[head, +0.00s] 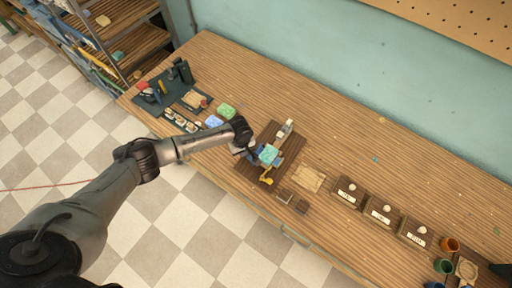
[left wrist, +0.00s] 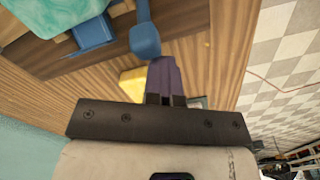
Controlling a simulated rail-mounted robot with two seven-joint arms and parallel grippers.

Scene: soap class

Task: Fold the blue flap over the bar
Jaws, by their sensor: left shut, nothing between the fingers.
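A teal soap bar (head: 268,154) lies on a dark wooden board (head: 246,174) near the table's front edge. It also shows cropped at the upper left of the left wrist view (left wrist: 52,14). Blue material lies beside and partly under the bar; a blue flap (left wrist: 92,36) shows in the left wrist view, not folded over the bar's visible top. A second blue piece with a rounded end (left wrist: 145,40) stands nearer the fingers. My left gripper (head: 249,151) is shut and empty, just left of the bar; its fingertips (left wrist: 164,98) point towards the blue pieces. My right gripper is out of view.
A yellow piece (head: 266,181) lies at the board's front. Green (head: 227,111) and light blue (head: 213,121) bars lie to the left. A pale square mat (head: 308,179) and labelled boxes (head: 381,214) stand to the right. The table behind the board is mostly clear.

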